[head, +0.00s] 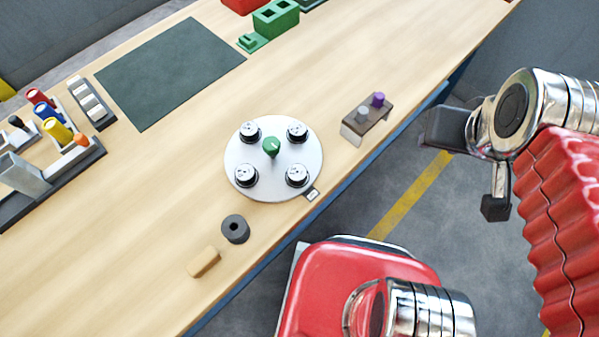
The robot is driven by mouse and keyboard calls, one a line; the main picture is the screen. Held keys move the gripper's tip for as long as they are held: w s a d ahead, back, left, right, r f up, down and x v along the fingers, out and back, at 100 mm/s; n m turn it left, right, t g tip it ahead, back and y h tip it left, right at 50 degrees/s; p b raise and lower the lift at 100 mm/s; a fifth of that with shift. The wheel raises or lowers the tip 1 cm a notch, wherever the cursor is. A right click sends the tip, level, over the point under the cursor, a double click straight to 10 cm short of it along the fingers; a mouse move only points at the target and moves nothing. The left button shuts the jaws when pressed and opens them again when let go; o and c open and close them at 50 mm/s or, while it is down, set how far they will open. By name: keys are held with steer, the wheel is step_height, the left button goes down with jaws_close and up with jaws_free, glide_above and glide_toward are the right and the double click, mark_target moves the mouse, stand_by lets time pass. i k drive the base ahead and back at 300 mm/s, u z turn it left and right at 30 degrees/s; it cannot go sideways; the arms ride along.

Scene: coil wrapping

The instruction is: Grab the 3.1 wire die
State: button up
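A round white plate (262,188) lies on the workbench with a green knob (271,147) at its centre. Several small silver-and-black dies stand around the knob: back left (250,132), back right (297,132), front left (246,175) and front right (297,175). Marks on their tops are too small to read, so I cannot tell which is the 3.1 die. My gripper (468,168) is beyond the bench's right edge, above the floor, well apart from the plate. Its two dark fingertips are spread, with nothing seen between them.
A small tag (312,194) sits at the plate's rim. A dark ring (235,229) and a wooden block (204,262) lie in front. A bracket with a purple knob (367,119) stands right. A tool rack (50,165) and a dark mat (170,72) are left.

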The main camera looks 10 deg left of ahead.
mark_target(297, 173)
steer(key=k, duration=1.8)
steer(key=u, duration=1.25)
steer(key=i, duration=1.05)
steer(key=u, duration=0.05)
